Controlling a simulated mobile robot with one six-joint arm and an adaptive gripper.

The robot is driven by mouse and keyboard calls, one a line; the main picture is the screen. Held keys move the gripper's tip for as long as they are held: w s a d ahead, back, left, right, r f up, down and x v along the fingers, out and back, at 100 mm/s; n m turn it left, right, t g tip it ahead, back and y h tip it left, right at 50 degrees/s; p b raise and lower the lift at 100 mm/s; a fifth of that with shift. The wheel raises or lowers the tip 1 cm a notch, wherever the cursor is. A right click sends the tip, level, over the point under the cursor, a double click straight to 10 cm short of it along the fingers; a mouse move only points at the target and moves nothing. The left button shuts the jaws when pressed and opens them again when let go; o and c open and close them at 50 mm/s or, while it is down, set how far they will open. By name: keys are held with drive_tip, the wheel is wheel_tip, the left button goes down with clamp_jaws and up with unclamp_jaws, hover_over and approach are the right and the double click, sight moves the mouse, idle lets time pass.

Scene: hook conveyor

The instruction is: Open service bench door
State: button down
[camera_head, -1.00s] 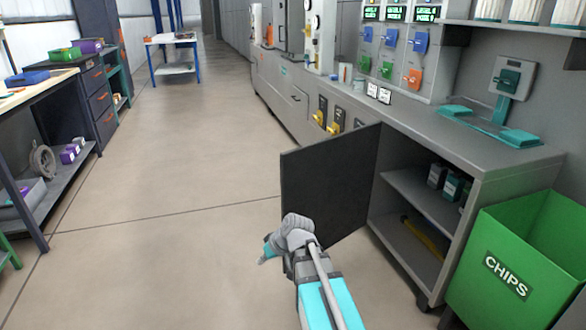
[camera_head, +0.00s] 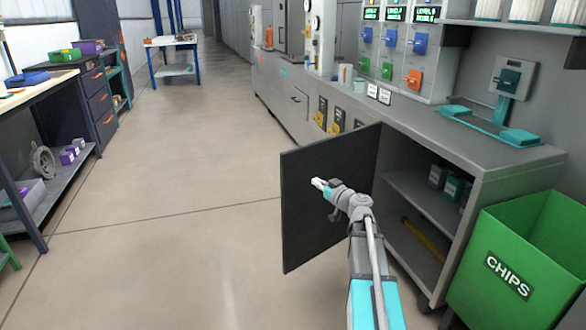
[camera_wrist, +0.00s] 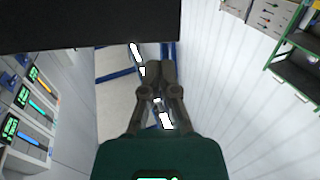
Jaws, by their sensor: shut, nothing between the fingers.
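The service bench (camera_head: 435,128) stands on the right. Its dark grey door (camera_head: 305,228) is swung well out from the front, so the two-level interior shows. My gripper (camera_head: 317,183) is shut and empty, in front of the inner face of the door in the head view. I cannot tell whether it touches the door. In the wrist view the fingers (camera_wrist: 154,68) are together, and a dark panel, likely the door (camera_wrist: 80,22), fills the upper left.
Inside the bench are small boxes (camera_head: 453,187) on the shelf and a yellow item (camera_head: 425,240) below. A green CHIPS bin (camera_head: 510,265) stands right of the opening. The floor (camera_head: 180,230) left of the door is clear.

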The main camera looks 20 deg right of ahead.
sight(290, 165)
idle(0.4)
drive_tip(key=x, duration=1.3)
drive_tip(key=shift+w+a, duration=0.1)
drive_tip(key=shift+w, duration=0.35)
drive_tip(key=shift+a, duration=0.1)
